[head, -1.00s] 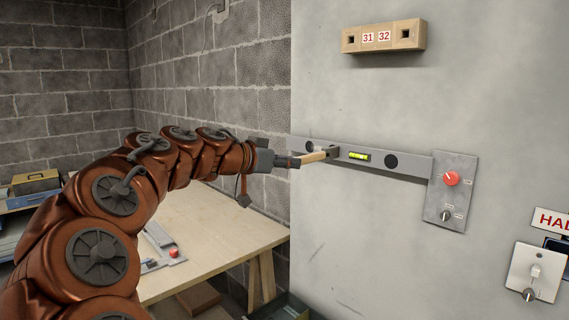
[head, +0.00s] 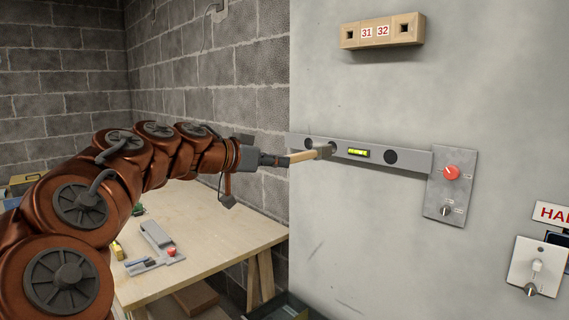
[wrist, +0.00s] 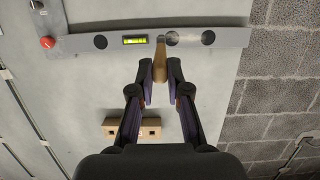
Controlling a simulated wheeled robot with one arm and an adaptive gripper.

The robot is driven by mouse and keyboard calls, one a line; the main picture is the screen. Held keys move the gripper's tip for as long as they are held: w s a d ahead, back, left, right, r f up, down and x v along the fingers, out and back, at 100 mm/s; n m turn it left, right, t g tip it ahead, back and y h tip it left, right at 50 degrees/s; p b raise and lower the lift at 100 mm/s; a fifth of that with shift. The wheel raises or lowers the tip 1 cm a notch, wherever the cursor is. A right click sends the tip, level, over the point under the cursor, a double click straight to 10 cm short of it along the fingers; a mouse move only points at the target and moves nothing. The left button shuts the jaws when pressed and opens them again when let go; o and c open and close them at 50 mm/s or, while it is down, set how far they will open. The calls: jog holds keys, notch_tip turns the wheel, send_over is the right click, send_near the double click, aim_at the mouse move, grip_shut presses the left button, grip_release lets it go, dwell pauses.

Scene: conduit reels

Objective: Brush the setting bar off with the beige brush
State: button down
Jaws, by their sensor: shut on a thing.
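The setting bar (head: 412,163) is a long grey bar on the pale wall, with round dark holes and a yellow-green level vial (head: 357,153). It also crosses the top of the wrist view (wrist: 80,42). My gripper (head: 284,161) is shut on the wooden handle of the beige brush (head: 303,156). In the wrist view, the brush (wrist: 160,66) stands between the fingertips (wrist: 160,82). Its dark head is at the bar, beside a hole near the vial; I cannot tell how firmly it touches. A pale patch shows on the bar beside the brush head in the wrist view.
A grey plate with a red knob (head: 451,172) sits at the bar's right end. A wooden block marked 31 32 (head: 382,31) is mounted above. A switch box (head: 536,265) is at lower right. A wooden table (head: 215,225) with tools stands at left.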

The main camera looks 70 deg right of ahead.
jog(key=shift+f+b+v, duration=0.2)
jog(key=shift+b+v, duration=0.1)
jog(key=shift+v, duration=0.55)
jog(key=shift+f+b+v, duration=0.2)
jog(key=shift+b+v, duration=0.05)
jog(key=shift+v, duration=0.55)
jog(key=shift+f+b+v, duration=0.2)
jog(key=shift+b+v, duration=0.1)
jog(key=shift+v, duration=0.55)
jog(key=shift+w+a, duration=0.1)
